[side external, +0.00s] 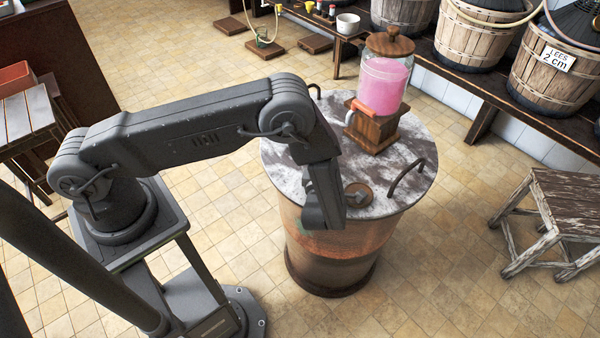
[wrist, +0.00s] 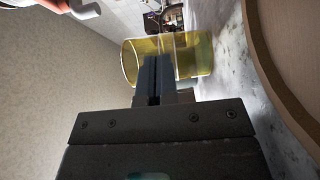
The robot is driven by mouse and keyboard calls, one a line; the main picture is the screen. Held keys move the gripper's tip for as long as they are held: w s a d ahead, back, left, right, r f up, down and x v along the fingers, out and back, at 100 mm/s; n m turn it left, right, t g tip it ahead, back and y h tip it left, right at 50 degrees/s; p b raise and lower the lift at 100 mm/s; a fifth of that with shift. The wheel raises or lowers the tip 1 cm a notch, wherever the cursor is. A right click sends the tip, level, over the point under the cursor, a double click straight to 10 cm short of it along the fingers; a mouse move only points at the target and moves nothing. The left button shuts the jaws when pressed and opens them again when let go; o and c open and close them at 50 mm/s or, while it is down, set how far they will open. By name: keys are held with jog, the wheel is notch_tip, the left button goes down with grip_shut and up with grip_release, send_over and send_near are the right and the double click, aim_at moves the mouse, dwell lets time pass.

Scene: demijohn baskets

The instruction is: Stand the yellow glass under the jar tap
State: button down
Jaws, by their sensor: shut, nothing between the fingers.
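The yellow glass (wrist: 195,55) is clear, yellow-tinted and empty-looking. It stands upright on the drum top, lying sideways in the turned wrist view; my arm hides it in the side view. My gripper (wrist: 151,62) is shut and empty, its fingers overlapping the glass's near side in that view; I cannot tell whether they touch. The jar (side external: 384,84) of pink liquid sits on a wooden stand (side external: 371,131) on the drum top. Its tap has an orange-red body (side external: 363,108) and a pale spout (side external: 350,117). The spout also shows at the wrist view's top left (wrist: 86,10).
The drum top (side external: 405,150) is mottled grey and white, with a dark handle (side external: 408,178) and a round brown disc (side external: 358,194). A curved tan rim (wrist: 265,85) fills the wrist view's right side. A worn wooden stool (side external: 565,205) stands on the floor to the right.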

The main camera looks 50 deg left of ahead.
jog(key=shift+w, duration=0.75)
